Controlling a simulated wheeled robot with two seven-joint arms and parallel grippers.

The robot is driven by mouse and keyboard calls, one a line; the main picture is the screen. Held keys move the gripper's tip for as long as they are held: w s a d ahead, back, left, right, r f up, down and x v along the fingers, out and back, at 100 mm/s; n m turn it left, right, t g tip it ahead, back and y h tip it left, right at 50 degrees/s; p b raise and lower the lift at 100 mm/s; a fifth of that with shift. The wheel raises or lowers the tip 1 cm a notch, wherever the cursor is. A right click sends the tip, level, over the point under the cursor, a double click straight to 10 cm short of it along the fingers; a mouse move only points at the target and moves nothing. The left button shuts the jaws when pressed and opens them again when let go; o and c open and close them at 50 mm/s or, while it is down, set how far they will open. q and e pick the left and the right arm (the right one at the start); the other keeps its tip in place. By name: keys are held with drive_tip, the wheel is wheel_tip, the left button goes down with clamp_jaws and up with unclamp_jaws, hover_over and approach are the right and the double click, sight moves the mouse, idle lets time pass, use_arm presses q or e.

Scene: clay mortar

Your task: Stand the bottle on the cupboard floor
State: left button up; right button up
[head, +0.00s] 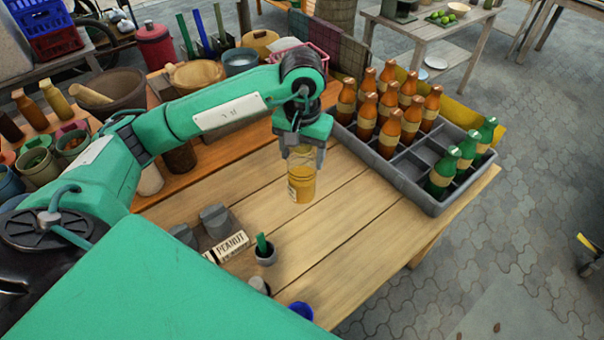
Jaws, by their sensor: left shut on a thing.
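My left gripper (301,155) points down over the wooden table (345,215), shut on the upper part of a bottle (302,188). The bottle is short, clear and amber-yellow, with a pale label at its lower left. It hangs roughly upright; its top is hidden between the fingers. I cannot tell whether its base touches the table. No cupboard can be made out in this view. My right gripper is not in view.
A grey divided crate (405,182) on the right holds several orange bottles (389,133) and green bottles (442,172), with some empty compartments. Bowls and pots crowd the left. Bare planks surround the held bottle.

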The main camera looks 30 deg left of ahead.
sight(302, 177)
use_arm(q)
wheel_tip(302, 177, down, 3)
drive_tip(key=shift+f, duration=0.5)
wheel_tip(302, 177, down, 3)
drive_tip(key=shift+f+p, duration=0.15)
drive_tip(key=shift+p, duration=0.4)
drive_tip(key=shift+f, duration=0.55)
drive_tip(key=o, duration=1.3)
drive_tip(key=shift+o, duration=0.8)
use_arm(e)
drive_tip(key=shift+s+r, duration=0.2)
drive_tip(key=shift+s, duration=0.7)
